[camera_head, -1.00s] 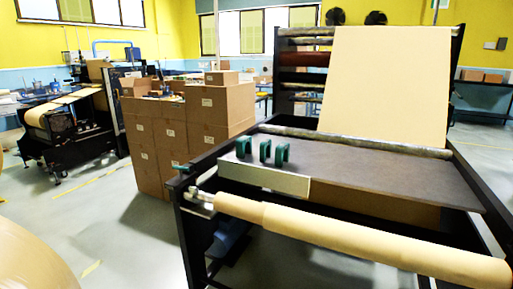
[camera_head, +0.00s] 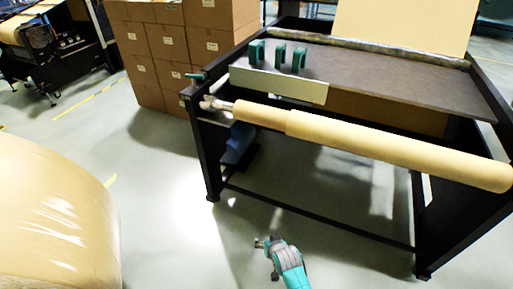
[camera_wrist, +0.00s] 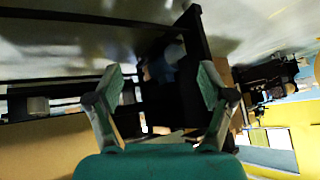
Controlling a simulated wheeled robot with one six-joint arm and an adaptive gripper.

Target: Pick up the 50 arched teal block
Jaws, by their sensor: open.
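Three arched teal blocks stand in a row near the left end of the grey tabletop: a left block (camera_head: 257,52), a middle block (camera_head: 280,55) and a right block (camera_head: 299,60). No number is legible on them, so I cannot tell which is the 50. My gripper (camera_wrist: 160,88) is open in the wrist view, with nothing between its fingers. In the head view my arm shows at the bottom, low in front of the machine and well apart from the blocks. No teal block can be made out in the wrist view.
A kraft paper roll (camera_head: 380,150) spans the machine's front, below the tabletop (camera_head: 390,75). A pale plate (camera_head: 280,86) lines the front edge by the blocks. Stacked cartons (camera_head: 180,45) stand behind left, and a large wrapped roll (camera_head: 50,220) at left. Floor between is clear.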

